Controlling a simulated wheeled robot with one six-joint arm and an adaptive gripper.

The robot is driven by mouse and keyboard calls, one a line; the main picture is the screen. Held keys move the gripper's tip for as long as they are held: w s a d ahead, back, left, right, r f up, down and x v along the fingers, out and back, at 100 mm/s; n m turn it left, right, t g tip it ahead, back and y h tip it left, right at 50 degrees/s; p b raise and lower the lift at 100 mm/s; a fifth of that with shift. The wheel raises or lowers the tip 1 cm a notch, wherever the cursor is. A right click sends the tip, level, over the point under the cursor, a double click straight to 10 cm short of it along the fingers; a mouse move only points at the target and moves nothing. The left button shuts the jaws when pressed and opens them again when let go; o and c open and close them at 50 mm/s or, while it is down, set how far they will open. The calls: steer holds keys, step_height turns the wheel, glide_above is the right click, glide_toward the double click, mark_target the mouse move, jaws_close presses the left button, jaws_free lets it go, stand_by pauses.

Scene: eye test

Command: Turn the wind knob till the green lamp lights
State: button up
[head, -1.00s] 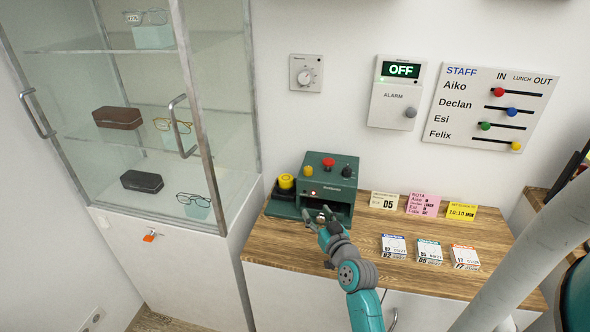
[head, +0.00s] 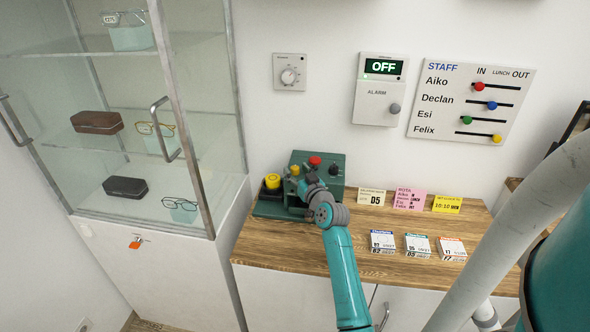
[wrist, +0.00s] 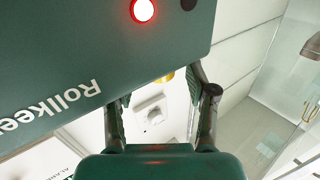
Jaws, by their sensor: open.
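The green machine (head: 331,185) stands on the wooden counter. In the wrist view, my gripper (wrist: 160,88) is open with nothing seen held, beside the machine's lettered face (wrist: 90,50). A lamp (wrist: 142,10) on that face glows red with a white centre. A dark round spot (wrist: 188,4) is beside it. No green light shows.
A yellow wheel (head: 272,181) sits on the machine's left side. Cards (head: 409,199) and small calendar blocks (head: 417,243) stand to the right. A glass cabinet (head: 190,150) is close on the left. A dial (head: 289,75) and alarm panel (head: 379,105) hang on the wall.

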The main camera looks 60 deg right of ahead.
steer(key=shift+x, duration=0.85)
jaws_close()
